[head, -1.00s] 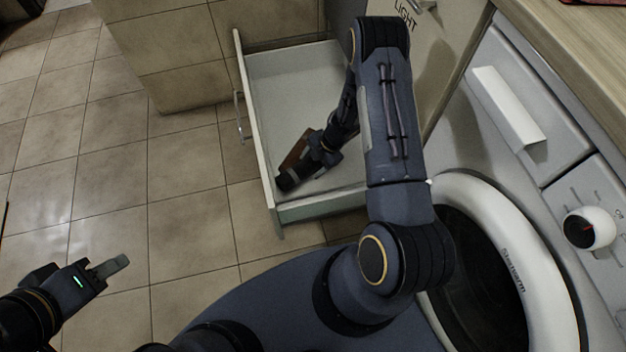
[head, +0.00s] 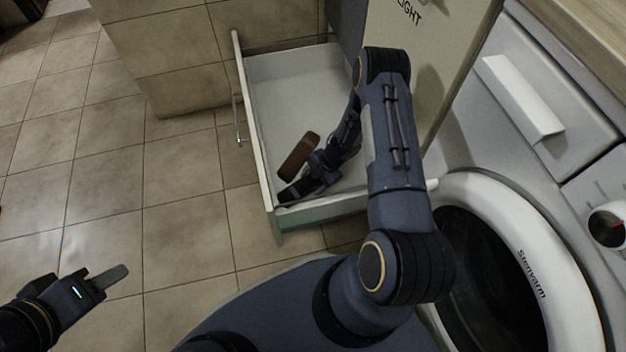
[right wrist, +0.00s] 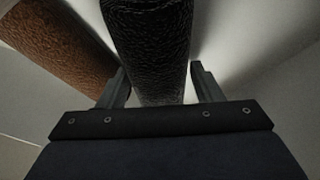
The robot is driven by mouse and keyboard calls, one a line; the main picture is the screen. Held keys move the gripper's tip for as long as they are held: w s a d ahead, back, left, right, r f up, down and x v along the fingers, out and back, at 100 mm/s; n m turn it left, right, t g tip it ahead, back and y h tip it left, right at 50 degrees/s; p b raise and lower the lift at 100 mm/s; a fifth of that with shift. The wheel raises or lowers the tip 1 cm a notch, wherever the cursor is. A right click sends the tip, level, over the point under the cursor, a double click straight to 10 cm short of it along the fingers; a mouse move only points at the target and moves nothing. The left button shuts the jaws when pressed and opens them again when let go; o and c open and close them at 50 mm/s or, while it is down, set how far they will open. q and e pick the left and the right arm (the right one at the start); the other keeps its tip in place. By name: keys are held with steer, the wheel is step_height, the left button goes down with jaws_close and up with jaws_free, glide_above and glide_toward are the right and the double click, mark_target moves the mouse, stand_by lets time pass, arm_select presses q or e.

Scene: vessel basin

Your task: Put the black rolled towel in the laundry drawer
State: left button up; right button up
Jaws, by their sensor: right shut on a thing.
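The black rolled towel (head: 292,193) is inside the open laundry drawer (head: 252,120), low at its front left corner. My right gripper (head: 308,183) is shut on it; in the right wrist view the black towel (right wrist: 150,45) lies between the two fingers (right wrist: 160,88). I cannot tell whether the towel touches the drawer floor. A brown rolled towel (head: 299,156) lies in the drawer beside it and also shows in the right wrist view (right wrist: 62,48). My left gripper (head: 110,277) is over the floor at the lower left, with nothing visible in it; its finger gap is not clear.
A washing machine with a round door (head: 540,265) stands at the right, close to my right arm. A cabinet panel (head: 450,60) rises behind the arm. The drawer's back is bare. Tiled floor (head: 105,190) at the left is free.

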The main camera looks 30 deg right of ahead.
steer(key=o, duration=1)
steer(key=shift+r+p, duration=0.15)
steer(key=shift+p, duration=0.15)
steer(key=p+v, duration=0.2)
steer(key=v, duration=0.4)
steer(key=shift+r+p, duration=0.15)
steer(key=shift+p, duration=0.25)
steer(key=shift+s+d+r, duration=0.1)
steer(key=shift+d+r, duration=0.25)
steer(key=shift+r, duration=0.1)
